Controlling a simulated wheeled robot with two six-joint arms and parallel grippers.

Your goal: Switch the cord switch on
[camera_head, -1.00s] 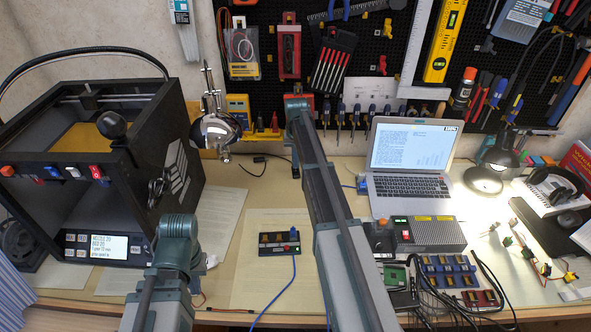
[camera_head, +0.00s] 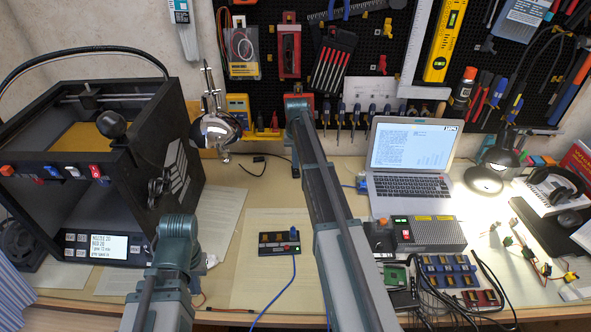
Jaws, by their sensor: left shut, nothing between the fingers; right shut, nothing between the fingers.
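A short black cord (camera_head: 254,162) lies on the desk behind the middle, by the foot of the silver lamp (camera_head: 216,130). A small dark piece on it may be the cord switch; it is too small to tell its on or off state. My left arm (camera_head: 176,240) comes in at the lower left and ends in a teal joint over the desk. My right arm (camera_head: 322,190) reaches across the middle toward the pegboard, its far teal joint (camera_head: 298,104) before the wall. I see no fingertips of either gripper; the arm parts hide them.
A black 3D printer (camera_head: 100,150) stands at the left. A dark switch box (camera_head: 279,243) with a blue cable lies mid-desk. A laptop (camera_head: 410,160), a grey power supply (camera_head: 428,232) and a lit desk lamp (camera_head: 486,180) stand right. Bare desk shows left of my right arm.

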